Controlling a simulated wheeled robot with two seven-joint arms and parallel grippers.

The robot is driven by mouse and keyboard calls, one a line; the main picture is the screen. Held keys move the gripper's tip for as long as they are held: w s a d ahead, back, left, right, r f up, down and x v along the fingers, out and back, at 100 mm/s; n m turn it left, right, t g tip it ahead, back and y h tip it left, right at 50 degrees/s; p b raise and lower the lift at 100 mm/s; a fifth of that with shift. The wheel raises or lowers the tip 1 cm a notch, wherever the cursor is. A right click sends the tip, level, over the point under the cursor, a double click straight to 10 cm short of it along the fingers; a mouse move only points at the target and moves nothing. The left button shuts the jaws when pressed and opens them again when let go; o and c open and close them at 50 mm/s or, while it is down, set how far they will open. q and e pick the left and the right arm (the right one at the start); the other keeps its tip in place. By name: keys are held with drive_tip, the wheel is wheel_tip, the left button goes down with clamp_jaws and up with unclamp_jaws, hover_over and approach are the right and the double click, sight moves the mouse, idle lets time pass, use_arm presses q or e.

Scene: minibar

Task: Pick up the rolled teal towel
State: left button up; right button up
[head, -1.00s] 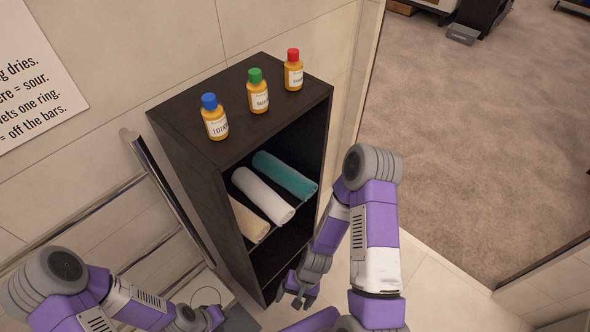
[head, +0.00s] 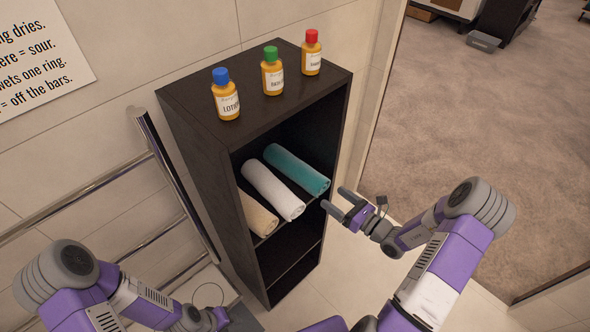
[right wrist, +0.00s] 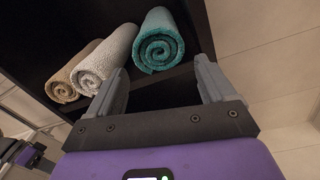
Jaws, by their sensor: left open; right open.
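The rolled teal towel (head: 297,169) lies on the upper shelf inside the dark cabinet, at the right of a row of rolled towels. In the right wrist view its spiral end (right wrist: 158,50) faces me, beyond and between the fingertips. My right gripper (head: 336,200) is open and empty, in front of the shelf opening and just short of the towel's near end. Its two fingers also show in the right wrist view (right wrist: 162,82). My left gripper (head: 222,318) is low at the left, near the picture's bottom edge, apart from the towels; its fingers are hard to make out.
A white rolled towel (head: 273,190) lies beside the teal one, and a beige one (head: 258,214) left of that. Bottles with blue (head: 226,95), green (head: 272,72) and red (head: 312,53) caps stand on the cabinet top (head: 200,107). A metal rack (head: 172,180) stands at left.

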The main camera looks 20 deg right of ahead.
sight(323, 189)
drive_tip(key=b+x, duration=0.1)
drive_tip(key=x, duration=0.4)
drive_tip(key=shift+w+a+b, duration=0.1)
drive_tip(key=shift+w+b, duration=0.2)
drive_tip(key=shift+r, duration=0.1)
drive_tip(key=c, duration=0.7)
drive_tip(key=shift+c, duration=0.3)
